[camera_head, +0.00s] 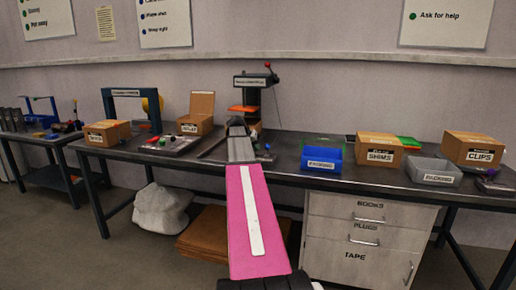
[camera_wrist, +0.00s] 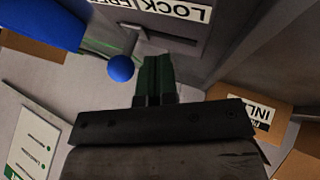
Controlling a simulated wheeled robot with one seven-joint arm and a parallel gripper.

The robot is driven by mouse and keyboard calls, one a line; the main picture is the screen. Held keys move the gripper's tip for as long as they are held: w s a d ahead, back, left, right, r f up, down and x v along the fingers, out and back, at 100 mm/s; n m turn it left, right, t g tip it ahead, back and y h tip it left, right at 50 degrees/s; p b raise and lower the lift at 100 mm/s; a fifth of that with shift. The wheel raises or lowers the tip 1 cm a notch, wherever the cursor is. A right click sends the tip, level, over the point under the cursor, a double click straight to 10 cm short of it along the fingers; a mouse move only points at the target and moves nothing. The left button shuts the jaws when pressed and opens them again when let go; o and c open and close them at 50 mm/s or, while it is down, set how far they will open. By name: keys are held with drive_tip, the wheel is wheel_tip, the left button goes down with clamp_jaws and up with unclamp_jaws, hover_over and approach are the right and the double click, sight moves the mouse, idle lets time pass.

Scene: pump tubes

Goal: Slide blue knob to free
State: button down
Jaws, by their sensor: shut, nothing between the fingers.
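The blue knob (camera_wrist: 121,68) is a round ball in the wrist view, just left of my fingertips, with a small visible gap between them. A small blue spot in the head view looks like the same knob (camera_head: 267,146), right of the end of my arm. A label (camera_wrist: 168,8) reading upside down, apparently "LOCK/FREE", sits on the grey fixture above the knob. My gripper (camera_wrist: 156,62) is shut and empty, its dark green fingers together in front of the grey plate.
A blue bin (camera_head: 321,160) stands right of my arm on the bench, by the shims box (camera_head: 379,152). The inlet box (camera_head: 188,128) is on the left and also shows in the wrist view (camera_wrist: 250,121). A dark press-like stand (camera_head: 252,90) rises behind my gripper.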

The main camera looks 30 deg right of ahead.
drive_tip(key=shift+w+a, duration=0.65)
drive_tip(key=shift+a, duration=0.15)
drive_tip(key=v, duration=0.9)
drive_tip(key=shift+a+r, duration=0.15)
drive_tip(key=shift+r, duration=0.1)
drive_tip(key=shift+s, duration=0.1)
